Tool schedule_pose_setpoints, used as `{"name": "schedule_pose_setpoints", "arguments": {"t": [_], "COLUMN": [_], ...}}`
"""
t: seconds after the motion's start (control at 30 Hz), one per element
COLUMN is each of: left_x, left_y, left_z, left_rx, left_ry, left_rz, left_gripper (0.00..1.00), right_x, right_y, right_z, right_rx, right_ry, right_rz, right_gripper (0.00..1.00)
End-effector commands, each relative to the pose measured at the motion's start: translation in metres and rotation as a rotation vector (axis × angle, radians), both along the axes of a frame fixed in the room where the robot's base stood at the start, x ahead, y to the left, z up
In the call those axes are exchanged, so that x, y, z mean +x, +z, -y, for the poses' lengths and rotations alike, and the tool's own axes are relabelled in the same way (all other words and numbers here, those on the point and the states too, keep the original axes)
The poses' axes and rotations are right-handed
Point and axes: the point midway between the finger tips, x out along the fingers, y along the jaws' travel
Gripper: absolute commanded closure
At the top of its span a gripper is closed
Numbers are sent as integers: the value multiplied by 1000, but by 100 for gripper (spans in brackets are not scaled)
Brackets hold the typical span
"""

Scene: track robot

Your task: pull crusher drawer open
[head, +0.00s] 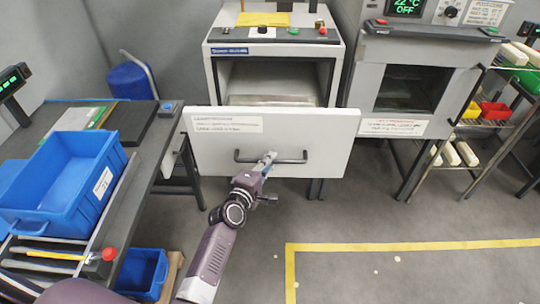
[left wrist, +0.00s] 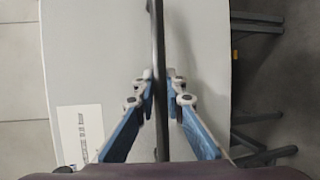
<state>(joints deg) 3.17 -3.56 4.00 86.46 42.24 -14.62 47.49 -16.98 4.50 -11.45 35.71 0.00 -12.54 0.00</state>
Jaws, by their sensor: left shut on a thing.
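The crusher drawer (head: 300,132) has a wide white front with a dark bar handle (head: 240,157). The front stands forward of the crusher's open housing (head: 275,80). My left gripper (head: 268,160) is at the middle of the handle. In the left wrist view, my left gripper (left wrist: 163,90) has its fingers on both sides of the handle (left wrist: 158,45), shut on it, with the white drawer front (left wrist: 90,70) behind. My right gripper is not in view.
A workbench with a blue bin (head: 55,185) stands at the left. An oven (head: 410,90) stands to the right of the crusher, with a shelf rack (head: 490,120) beyond. The floor (head: 400,275) in front is clear, with a yellow line (head: 400,246).

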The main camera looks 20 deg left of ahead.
Motion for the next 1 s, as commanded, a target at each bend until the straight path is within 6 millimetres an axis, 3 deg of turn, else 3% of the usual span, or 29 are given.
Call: {"name": "schedule_pose_setpoints", "arguments": {"t": [0.33, 0.37, 0.5, 0.83, 1.0], "left_x": [-1, -1, -1, -2, -19], "left_y": [-1, -1, 0, 0, 3], "left_z": [1, 1, 1, 0, -2], "left_rx": [-1, -1, 0, 0, 0], "left_ry": [-1, -1, -1, 0, 1], "left_rz": [-1, -1, -1, 0, 1], "left_gripper": [100, 88, 72, 71, 71], "right_x": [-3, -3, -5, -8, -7], "right_y": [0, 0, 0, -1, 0], "right_z": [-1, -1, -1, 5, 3], "right_rx": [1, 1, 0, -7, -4], "right_ry": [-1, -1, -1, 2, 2], "right_rz": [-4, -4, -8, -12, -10], "right_gripper": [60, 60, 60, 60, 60]}}
